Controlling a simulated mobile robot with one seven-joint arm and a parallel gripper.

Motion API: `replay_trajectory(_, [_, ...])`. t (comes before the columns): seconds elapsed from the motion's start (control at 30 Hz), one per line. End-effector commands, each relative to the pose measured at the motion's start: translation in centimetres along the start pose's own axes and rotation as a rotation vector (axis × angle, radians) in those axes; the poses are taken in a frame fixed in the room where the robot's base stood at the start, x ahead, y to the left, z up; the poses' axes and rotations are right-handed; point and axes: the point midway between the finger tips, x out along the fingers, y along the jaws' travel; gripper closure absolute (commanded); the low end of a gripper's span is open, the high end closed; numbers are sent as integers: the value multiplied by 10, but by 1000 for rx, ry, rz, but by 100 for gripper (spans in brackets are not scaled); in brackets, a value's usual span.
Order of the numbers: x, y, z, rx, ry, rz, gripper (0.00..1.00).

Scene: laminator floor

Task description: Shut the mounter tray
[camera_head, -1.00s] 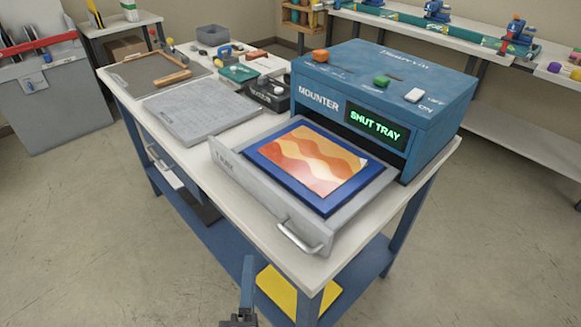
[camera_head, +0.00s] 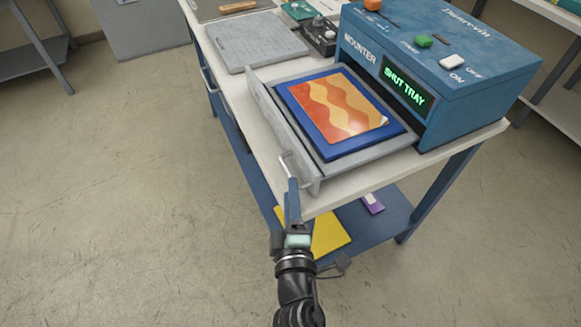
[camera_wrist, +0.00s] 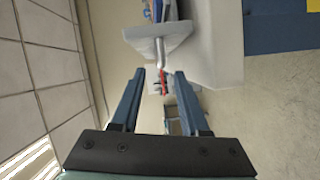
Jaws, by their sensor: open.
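The blue mounter (camera_head: 440,70) stands on the bench, and its green display reads "SHUT TRAY". Its grey tray (camera_head: 262,105) is pulled out, with a handle (camera_head: 287,167) near the front panel's close end. A wavy orange and yellow print (camera_head: 338,108) lies on a blue board (camera_head: 338,153) in the tray. My gripper (camera_head: 292,184) is open and appears just short of the handle. In the wrist view, the handle (camera_wrist: 160,50) is ahead of the gap between my fingers (camera_wrist: 159,74), and the tray front (camera_wrist: 152,35) lies beyond. I cannot tell whether anything touches.
The white bench top (camera_head: 232,85) holds a grey cutting board (camera_head: 255,42) and a dark device (camera_head: 318,38) left of the mounter. A yellow sheet (camera_head: 330,232) and a purple item (camera_head: 373,203) lie on the blue lower shelf. The floor (camera_head: 120,200) at left is clear.

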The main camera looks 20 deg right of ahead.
Motion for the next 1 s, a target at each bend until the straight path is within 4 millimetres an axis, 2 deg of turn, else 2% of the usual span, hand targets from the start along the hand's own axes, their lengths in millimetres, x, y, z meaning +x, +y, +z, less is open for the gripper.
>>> replay_trajectory(0.2, [37,2,0,0,-1,1,55])
replay_trajectory(0.4, [58,0,0,0,-1,0,55])
replay_trajectory(0.83, [65,0,0,-1,-1,-1,55])
replay_trajectory(1.0, [65,0,0,-1,-1,-1,86])
